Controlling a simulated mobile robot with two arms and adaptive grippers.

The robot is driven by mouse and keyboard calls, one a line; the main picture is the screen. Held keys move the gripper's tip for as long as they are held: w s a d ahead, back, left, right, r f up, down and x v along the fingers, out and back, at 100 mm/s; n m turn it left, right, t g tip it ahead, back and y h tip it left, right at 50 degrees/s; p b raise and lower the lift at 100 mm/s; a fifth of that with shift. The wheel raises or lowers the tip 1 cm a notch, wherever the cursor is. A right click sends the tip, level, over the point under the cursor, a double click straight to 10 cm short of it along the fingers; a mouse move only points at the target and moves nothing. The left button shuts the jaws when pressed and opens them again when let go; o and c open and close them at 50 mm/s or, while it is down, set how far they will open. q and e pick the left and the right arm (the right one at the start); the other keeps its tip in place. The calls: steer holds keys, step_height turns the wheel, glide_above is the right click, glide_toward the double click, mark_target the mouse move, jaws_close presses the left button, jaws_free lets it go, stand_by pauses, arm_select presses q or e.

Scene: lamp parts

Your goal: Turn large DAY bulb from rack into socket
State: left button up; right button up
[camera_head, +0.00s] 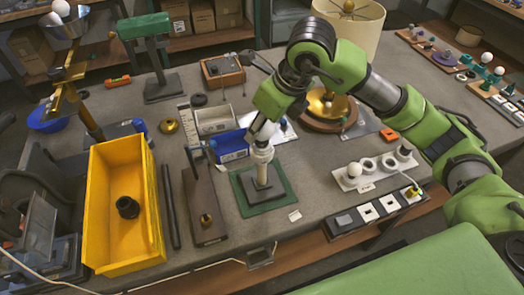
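My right arm comes in from the right, and its gripper (263,131) points down at the top of a pale upright socket post (262,156). The post stands on a dark base (265,190) on a green mat (244,203). The fingertips are at or just above the post's top; whether they hold a bulb is hidden, and their opening is too small to tell. A white rack (366,184) at the right has several round places, with a white bulb (354,170) at its left end. No DAY label is legible. My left gripper is not in view.
A yellow bin (99,215) with a dark ring stands left. A brown board (205,205) and dark rod (171,207) lie between it and the mat. Blue (231,146) and clear trays stand behind the post. A brass lamp with a cream shade (358,28) stands behind my arm.

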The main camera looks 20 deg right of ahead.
steer(key=shift+s+f+b, duration=0.15)
steer(key=shift+f+b, duration=0.15)
steer(key=shift+b, duration=0.15)
stand_by(1.0)
steer(key=shift+a+f+m+h+b, duration=0.1)
steer(key=shift+m+h+b, duration=0.2)
steer(key=shift+m, duration=0.4)
steer(key=m+h+b, duration=0.1)
steer(key=m, duration=0.3)
steer(key=shift+h, duration=0.3)
steer(key=shift+m, duration=0.8)
steer(key=shift+h, duration=0.3)
steer(key=shift+m, duration=0.4)
steer(key=shift+r+m+h, duration=0.2)
steer(key=shift+m+h, duration=0.1)
steer(key=shift+m, duration=0.1)
steer(key=shift+m+h+p, duration=0.7)
steer(key=shift+m+p, duration=1.6)
steer(key=shift+p, duration=0.45)
steer(key=shift+f+m, duration=0.1)
steer(key=shift+m, duration=0.2)
